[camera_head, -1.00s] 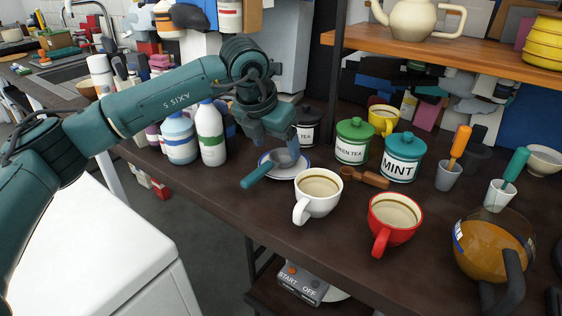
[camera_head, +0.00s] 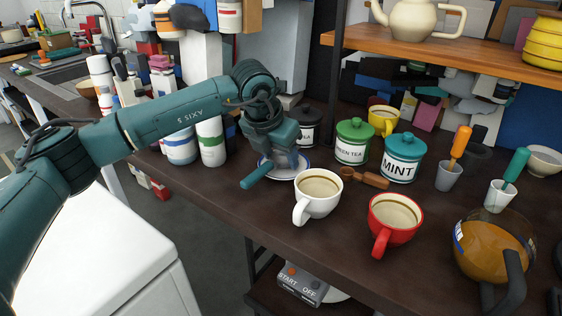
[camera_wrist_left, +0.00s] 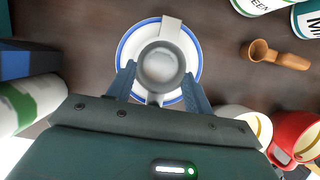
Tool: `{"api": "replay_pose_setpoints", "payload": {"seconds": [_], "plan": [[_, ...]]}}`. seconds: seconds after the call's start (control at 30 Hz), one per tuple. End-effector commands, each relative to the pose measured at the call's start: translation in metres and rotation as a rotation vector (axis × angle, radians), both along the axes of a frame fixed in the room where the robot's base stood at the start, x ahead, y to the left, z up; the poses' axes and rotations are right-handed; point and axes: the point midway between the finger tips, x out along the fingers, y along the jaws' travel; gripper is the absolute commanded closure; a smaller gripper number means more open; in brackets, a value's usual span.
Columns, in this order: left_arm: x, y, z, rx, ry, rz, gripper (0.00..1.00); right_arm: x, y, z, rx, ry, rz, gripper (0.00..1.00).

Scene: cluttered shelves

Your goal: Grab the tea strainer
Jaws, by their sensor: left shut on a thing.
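The tea strainer has a grey bowl, seen in the left wrist view (camera_wrist_left: 162,68), and a teal handle (camera_head: 256,177) that sticks out to the front left. It sits at a white saucer with a blue rim (camera_head: 304,167); I cannot tell if it touches it. My left gripper (camera_head: 284,158) points down from above, with its two blue fingers on either side of the strainer, also in the left wrist view (camera_wrist_left: 158,76). It is shut on the strainer. In the left wrist view most of the handle is hidden under my gripper. My right gripper is not in view.
A white cup (camera_head: 318,194) stands close in front right of the saucer, with a red cup (camera_head: 395,220) beyond it. A wooden scoop (camera_head: 366,178), green jar (camera_head: 353,143) and mint jar (camera_head: 402,158) are to the right. White bottles (camera_head: 211,143) stand left of my gripper.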

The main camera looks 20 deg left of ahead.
Motion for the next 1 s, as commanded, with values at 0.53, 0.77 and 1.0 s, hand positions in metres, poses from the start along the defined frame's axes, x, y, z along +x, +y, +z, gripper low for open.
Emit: {"api": "replay_pose_setpoints", "payload": {"seconds": [0.53,0.77,1.0], "plan": [[0.001,0.0,0.025,-0.002,-0.005,0.001,0.73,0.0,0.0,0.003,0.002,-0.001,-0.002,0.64],[0.001,-0.001,0.072,-0.002,-0.005,0.0,0.73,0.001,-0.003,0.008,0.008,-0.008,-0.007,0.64],[0.0,0.0,0.098,-0.001,-0.001,0.001,0.73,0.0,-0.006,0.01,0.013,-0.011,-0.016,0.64]]}}
